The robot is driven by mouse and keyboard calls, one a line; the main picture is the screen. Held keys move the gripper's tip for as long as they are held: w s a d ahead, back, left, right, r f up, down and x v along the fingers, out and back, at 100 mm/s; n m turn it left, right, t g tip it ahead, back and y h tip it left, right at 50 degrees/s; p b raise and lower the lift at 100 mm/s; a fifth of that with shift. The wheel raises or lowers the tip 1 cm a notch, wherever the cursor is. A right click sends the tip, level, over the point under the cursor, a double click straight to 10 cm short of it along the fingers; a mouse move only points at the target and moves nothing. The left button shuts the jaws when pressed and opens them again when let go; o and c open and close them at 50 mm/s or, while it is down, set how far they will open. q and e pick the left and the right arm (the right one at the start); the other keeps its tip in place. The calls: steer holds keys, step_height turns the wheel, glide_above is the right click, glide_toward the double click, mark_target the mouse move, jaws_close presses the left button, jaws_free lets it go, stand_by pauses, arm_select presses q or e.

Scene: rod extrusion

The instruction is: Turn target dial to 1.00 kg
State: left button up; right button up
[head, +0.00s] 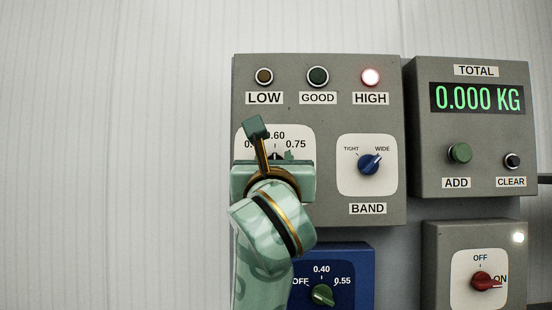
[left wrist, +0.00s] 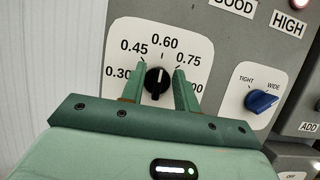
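The target dial (left wrist: 157,80) is a black knob on a white scale plate (left wrist: 122,40) in the left wrist view. Its labels include 0.30, 0.45, 0.60 and 0.75; the rightmost label is partly hidden by a finger. The white mark on the knob points up, about at 0.60. My left gripper (left wrist: 160,88) is open, with one green finger on each side of the knob and gaps showing between. In the head view my left gripper (head: 272,168) covers most of the dial. My right gripper is in neither view.
The blue BAND knob (head: 369,164) is close by on the right. Above are the LOW (head: 264,76), GOOD (head: 317,76) and lit red HIGH (head: 370,77) lamps. The TOTAL display (head: 478,98) reads 0.000 KG. A blue box with a green knob (head: 322,294) is below. The left wall is bare.

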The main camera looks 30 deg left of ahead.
arm_select(q)
steer(key=shift+w, duration=0.1)
jaws_close()
